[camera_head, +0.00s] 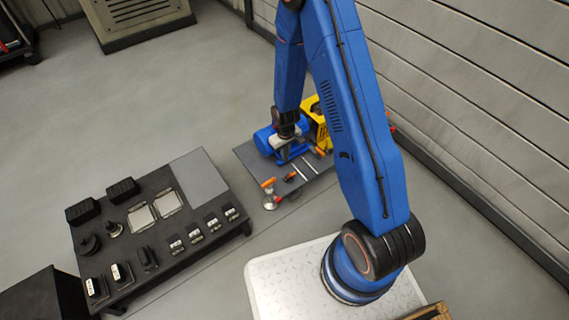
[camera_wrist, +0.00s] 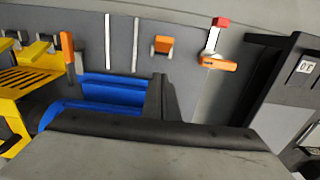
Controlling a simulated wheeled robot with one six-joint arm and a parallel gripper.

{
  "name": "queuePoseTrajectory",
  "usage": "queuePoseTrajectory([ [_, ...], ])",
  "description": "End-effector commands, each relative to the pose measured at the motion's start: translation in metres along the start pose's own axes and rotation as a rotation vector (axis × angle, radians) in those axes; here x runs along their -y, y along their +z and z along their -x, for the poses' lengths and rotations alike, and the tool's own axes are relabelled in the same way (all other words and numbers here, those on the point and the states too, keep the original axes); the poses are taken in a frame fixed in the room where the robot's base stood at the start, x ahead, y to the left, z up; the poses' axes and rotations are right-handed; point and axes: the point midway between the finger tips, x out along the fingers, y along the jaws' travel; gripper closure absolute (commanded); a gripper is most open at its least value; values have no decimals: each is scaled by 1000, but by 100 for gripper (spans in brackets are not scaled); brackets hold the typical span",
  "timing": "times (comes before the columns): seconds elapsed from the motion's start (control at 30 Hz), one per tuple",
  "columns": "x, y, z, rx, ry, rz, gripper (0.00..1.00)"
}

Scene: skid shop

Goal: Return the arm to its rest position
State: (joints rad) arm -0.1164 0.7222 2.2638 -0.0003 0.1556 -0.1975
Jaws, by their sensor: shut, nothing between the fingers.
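My arm, blue with dark joints, rises from its base and bends over, its end hanging above the grey skid plate (camera_head: 325,175). My gripper (camera_wrist: 163,93) shows in the wrist view as dark fingers together, with nothing between them. It is over or close beside the blue pump or motor body (camera_head: 264,141); whether it touches cannot be told. The blue body also shows in the wrist view (camera_wrist: 105,90), partly hidden behind the gripper. The fingertips cannot be made out in the head view.
A yellow guard (camera_head: 316,117) stands beside the blue body. Orange-handled fittings (camera_head: 268,183) stand along the skid edge. A black parts table (camera_head: 237,215) with several parts is at left. A ribbed wall (camera_head: 475,90) runs along the right. Open floor (camera_head: 150,100) lies behind the table.

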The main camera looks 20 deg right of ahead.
Motion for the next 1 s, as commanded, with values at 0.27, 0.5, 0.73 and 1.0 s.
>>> queuePoseTrajectory([
  [0.27, 0, 0, 0, 0, 0, 0, 100],
  [0.5, -1, -2, 11, -8, 2, -4, 100],
  [0.73, -6, -3, 73, -44, 9, -29, 100],
  [1.0, -12, 7, 157, -91, 18, -65, 100],
])
